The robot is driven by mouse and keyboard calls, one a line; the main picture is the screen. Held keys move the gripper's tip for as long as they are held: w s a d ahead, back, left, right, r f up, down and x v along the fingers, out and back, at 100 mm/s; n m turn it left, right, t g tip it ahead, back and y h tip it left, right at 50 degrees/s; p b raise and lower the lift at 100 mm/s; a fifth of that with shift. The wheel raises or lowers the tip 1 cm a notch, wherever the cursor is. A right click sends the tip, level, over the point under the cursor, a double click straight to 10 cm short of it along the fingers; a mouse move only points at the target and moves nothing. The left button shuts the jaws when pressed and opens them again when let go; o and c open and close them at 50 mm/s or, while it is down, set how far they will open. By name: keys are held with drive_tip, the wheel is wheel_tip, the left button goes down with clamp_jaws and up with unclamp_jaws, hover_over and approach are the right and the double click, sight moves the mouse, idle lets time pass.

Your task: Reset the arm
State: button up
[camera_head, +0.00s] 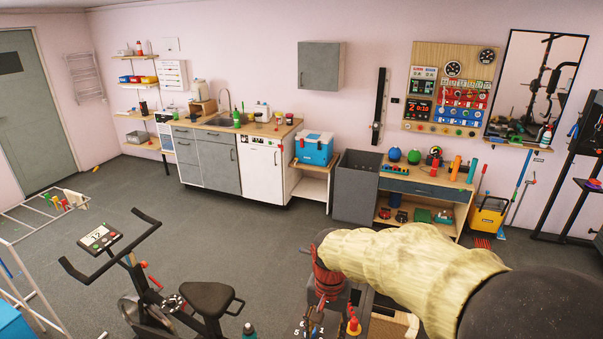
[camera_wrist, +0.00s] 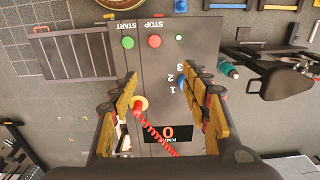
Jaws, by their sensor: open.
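My gripper (camera_wrist: 160,82) is open, its two yellow-padded fingers spread apart with nothing held between them. It hangs over a dark grey console panel (camera_wrist: 155,62) with a green START button (camera_wrist: 127,42), a red STOP button (camera_wrist: 154,41) and a display reading 0 (camera_wrist: 168,132). The lettering is upside down in the wrist view. A red coiled cord (camera_wrist: 155,137) runs from a yellow-and-red plug between the fingers. I cannot tell how far the fingers are above the panel. In the head view my arm in its beige sleeve reaches in from the lower right; the fingertips cannot be made out.
A workbench (camera_head: 430,188) with balls and weights stands behind my arm. A sink counter (camera_head: 215,160) lines the back wall. The grey floor (camera_head: 255,230) between is clear.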

drive_tip(key=s+d+r+n+t+b, duration=0.1)
drive_tip(key=s+d+n+t+b, duration=0.1)
drive_tip(key=s+d+b, duration=0.4)
drive_tip(key=s+d+r+n+t+b, duration=0.1)
drive_tip(key=s+d+n+t+b, duration=0.1)
drive_tip(key=s+d+b, duration=0.5)
drive_tip(key=s+t, duration=0.1)
drive_tip(key=s, duration=0.5)
drive_tip(key=shift+s+t, duration=0.2)
drive_tip(key=shift+t, duration=0.1)
